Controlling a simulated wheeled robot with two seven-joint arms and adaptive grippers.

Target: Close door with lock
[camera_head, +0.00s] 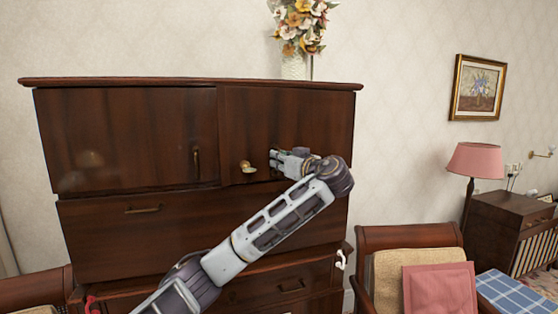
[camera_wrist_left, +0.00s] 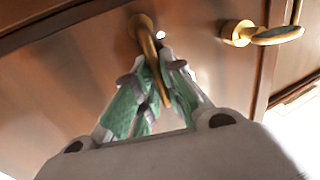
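A dark wooden cabinet (camera_head: 130,235) has two upper doors. The right upper door (camera_head: 285,115) bears a brass lock lever (camera_head: 245,168) near its left edge. The door looks nearly flush with the front; I cannot tell if it is fully closed. My left gripper (camera_head: 275,158) is at this door, just right of the lever. In the left wrist view, the fingers of the gripper (camera_wrist_left: 156,75) are drawn close around a curved brass handle (camera_wrist_left: 149,42), which the gripper hides in the head view. The lock lever (camera_wrist_left: 270,35) appears to its right there, apart from the fingers. My right gripper is out of view.
The left upper door (camera_head: 120,140) has a vertical handle (camera_head: 196,162). A flower vase (camera_head: 293,66) stands on the cabinet top. A chair with a pink cushion (camera_head: 440,290), a lamp (camera_head: 474,160) and a side cabinet (camera_head: 510,225) stand to the right.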

